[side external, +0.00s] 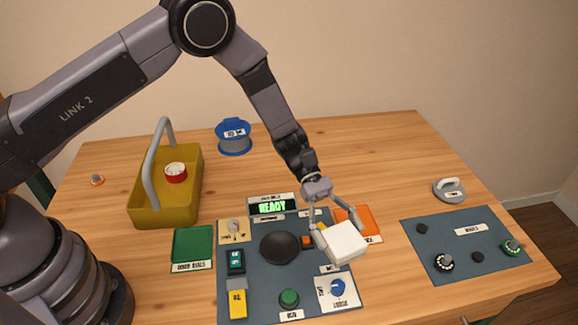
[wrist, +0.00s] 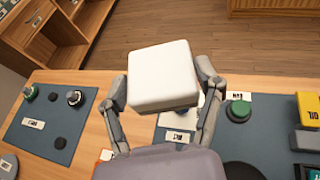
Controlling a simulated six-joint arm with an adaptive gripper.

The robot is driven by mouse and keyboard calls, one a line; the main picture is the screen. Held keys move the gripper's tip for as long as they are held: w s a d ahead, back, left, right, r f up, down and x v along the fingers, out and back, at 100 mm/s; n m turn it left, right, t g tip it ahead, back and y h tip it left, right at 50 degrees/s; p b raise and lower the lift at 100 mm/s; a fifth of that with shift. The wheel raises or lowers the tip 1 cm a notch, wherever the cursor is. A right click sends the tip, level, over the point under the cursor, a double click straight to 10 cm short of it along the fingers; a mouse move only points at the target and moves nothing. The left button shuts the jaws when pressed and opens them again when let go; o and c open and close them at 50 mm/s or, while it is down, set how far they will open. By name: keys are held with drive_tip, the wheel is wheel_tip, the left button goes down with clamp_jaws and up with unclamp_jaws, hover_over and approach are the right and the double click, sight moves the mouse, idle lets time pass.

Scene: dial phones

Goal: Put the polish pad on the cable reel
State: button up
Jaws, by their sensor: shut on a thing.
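A white block with rounded edges, which I take to be the polish pad (side external: 341,243), is held between the two fingers of my gripper (side external: 334,227). In the wrist view the white pad (wrist: 162,76) sits between both fingers (wrist: 162,92), which touch its sides. The pad appears to hang above the front right of the blue-grey panel. The cable reel (side external: 234,143), blue with a grey middle and a white label, stands upright at the back of the table, far behind and left of my gripper. The wrist view does not show the reel.
A yellow carrier (side external: 143,209) with a grey handle and a red-and-white roll inside stands left of the reel. The panel (side external: 263,300) bears knobs, switches and a display. A knob mat (side external: 430,240) lies right. Bare wood surrounds the reel's right side.

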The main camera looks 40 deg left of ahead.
drive_tip(key=shift+s+a+r, duration=0.2)
drive_tip(key=shift+a+r, duration=0.05)
drive_tip(key=shift+a, duration=0.1)
drive_tip(key=w+a+r+n+t, duration=0.3)
drive_tip(key=a+t, duration=0.1)
drive_tip(key=a, duration=0.6)
drive_tip(key=w+a+r+n+t, duration=0.2)
drive_tip(key=w+a+n+t, duration=0.15)
drive_tip(key=a, duration=0.55)
drive_tip(key=w+a+r+n+t, duration=0.2)
drive_tip(key=a+r+n+t, duration=0.15)
drive_tip(key=a, duration=0.65)
drive_tip(key=s+a+r+n+t+y, duration=0.25)
drive_tip(key=a+n+t, duration=0.25)
drive_tip(key=a, duration=0.7)
hover_over(228, 135)
wheel_tip(228, 135, down, 10)
drive_tip(key=shift+w+f, duration=0.1)
drive_tip(key=shift+f, duration=1.55)
drive_tip(key=shift+f, duration=0.15)
drive_tip(key=shift+f, duration=0.35)
